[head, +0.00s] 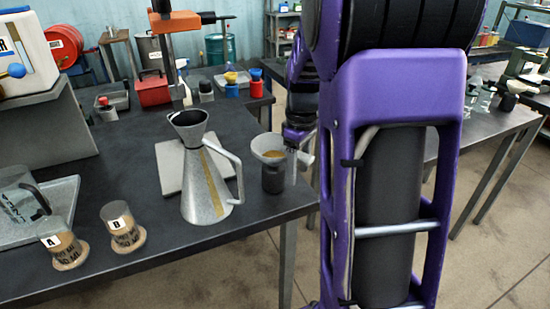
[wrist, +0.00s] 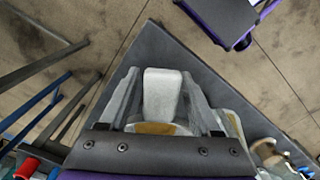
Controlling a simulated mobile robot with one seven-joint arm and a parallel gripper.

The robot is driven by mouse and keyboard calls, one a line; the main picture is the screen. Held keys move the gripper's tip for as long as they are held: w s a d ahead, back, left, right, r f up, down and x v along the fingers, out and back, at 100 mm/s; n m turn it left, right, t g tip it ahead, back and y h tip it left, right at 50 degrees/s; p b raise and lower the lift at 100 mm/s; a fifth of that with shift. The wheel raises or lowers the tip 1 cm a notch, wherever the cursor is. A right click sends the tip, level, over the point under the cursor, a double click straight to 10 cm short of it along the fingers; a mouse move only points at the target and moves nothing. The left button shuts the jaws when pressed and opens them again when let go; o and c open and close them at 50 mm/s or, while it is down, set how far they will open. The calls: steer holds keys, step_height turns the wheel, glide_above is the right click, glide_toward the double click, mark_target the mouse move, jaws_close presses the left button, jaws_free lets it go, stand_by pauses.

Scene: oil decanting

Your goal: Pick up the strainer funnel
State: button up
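The strainer funnel (head: 267,148) is a pale cone with a tan mesh, sitting upright in a dark cylindrical holder (head: 272,181) near the table's right edge. Its pale handle points right, towards my gripper (head: 294,165). In the wrist view the flat white handle (wrist: 162,97) lies between the two grey fingers of my gripper (wrist: 160,78). The fingers are apart, with a gap visible on each side of the handle. Part of the funnel's bowl, with the mesh, shows below the handle in that view; the gripper body hides the rest.
A metal oil can (head: 203,180) with a side handle stands close left of the funnel, in front of a grey plate (head: 171,168). Jars A (head: 64,249) and B (head: 122,229) stand at the front left. Red and blue bottles (head: 256,86) stand behind. Floor lies beyond the right edge.

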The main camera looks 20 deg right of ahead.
jaws_close()
steer(key=shift+r, duration=0.1)
